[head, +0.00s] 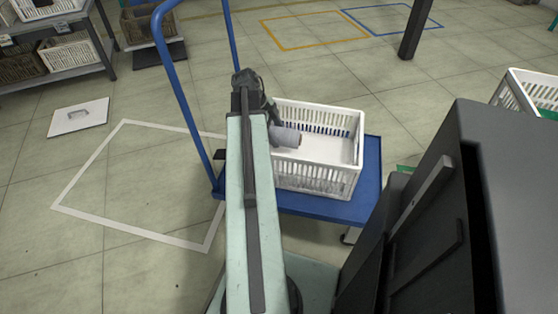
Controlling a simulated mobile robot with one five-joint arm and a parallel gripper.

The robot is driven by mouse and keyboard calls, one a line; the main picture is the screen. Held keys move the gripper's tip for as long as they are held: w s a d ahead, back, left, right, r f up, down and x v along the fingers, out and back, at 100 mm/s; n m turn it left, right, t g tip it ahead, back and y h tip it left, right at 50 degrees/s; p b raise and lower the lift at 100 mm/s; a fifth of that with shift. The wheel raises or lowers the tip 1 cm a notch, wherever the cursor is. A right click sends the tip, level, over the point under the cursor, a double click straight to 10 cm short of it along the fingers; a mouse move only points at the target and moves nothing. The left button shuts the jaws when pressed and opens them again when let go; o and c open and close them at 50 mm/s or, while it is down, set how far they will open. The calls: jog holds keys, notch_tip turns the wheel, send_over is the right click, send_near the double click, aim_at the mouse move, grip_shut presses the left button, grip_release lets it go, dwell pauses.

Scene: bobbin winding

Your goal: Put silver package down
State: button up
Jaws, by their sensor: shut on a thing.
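My gripper (275,122) is at the end of my outstretched arm, over the left part of a white slatted crate (335,183). It is shut on a silver-grey roll-shaped package (287,137), which lies roughly sideways in its hold. The package shows against the inside of the crate; I cannot tell whether it touches the floor of the crate. The crate stands on a blue cart (320,206), and its visible inside looks empty. My arm hides the left side of the crate and part of the gripper.
The cart's blue handle (178,85) rises left of my arm. A white floor outline (135,185) and a white panel (78,117) lie to the left. A shelf with crates (66,51) is at upper left. Another white crate (535,93) stands at right. A dark post (413,30) stands behind.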

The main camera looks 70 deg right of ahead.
notch_tip(320, 180, down, 10)
jog(key=b, duration=0.7)
jog(key=shift+r, duration=0.5)
jog(key=shift+f, duration=0.25)
jog(key=o, duration=1.7)
jog(key=shift+r, duration=0.15)
jog(key=p+v, duration=1)
jog(key=v, duration=0.1)
jog(key=shift+r+p, duration=0.4)
jog(key=shift+r, duration=0.05)
jog(key=shift+w+r, duration=0.1)
jog(key=shift+r, duration=0.15)
jog(key=shift+f, duration=0.15)
